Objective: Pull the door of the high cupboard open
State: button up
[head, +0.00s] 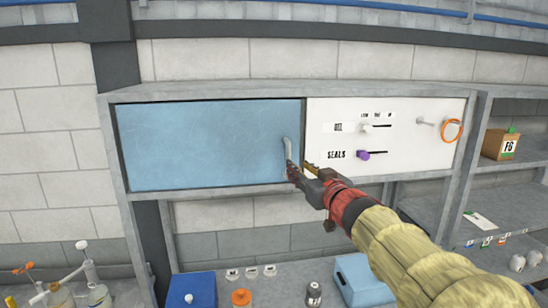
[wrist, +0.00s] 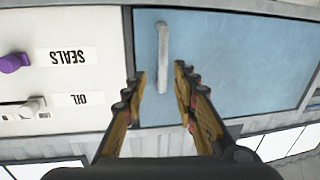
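The high cupboard has a flat light-blue door (head: 205,145), which sits shut in its grey frame. A pale upright bar handle (head: 287,150) is near the door's right edge. My gripper (head: 298,171) is at the handle's lower end in the head view. In the wrist view, which looks upside down, the blue door (wrist: 235,60) fills the right side. The handle (wrist: 163,55) lies ahead of and between the two spread fingers of my gripper (wrist: 161,85). The gripper is open; I cannot tell whether a finger touches the handle.
Right of the door is a white panel (head: 400,108) with labelled knobs, a purple one (head: 363,155) and an orange ring (head: 452,131). A box (head: 500,144) stands on the right shelf. Below are a dark-blue box (head: 192,291) and a light-blue bin (head: 361,282).

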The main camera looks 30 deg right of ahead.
aim_at(288, 158)
jog(key=w, duration=0.7)
jog(key=shift+w+d+r, duration=0.15)
jog(key=shift+w+r, duration=0.05)
jog(key=shift+w, duration=0.2)
jog(key=shift+c, duration=0.9)
grip_shut()
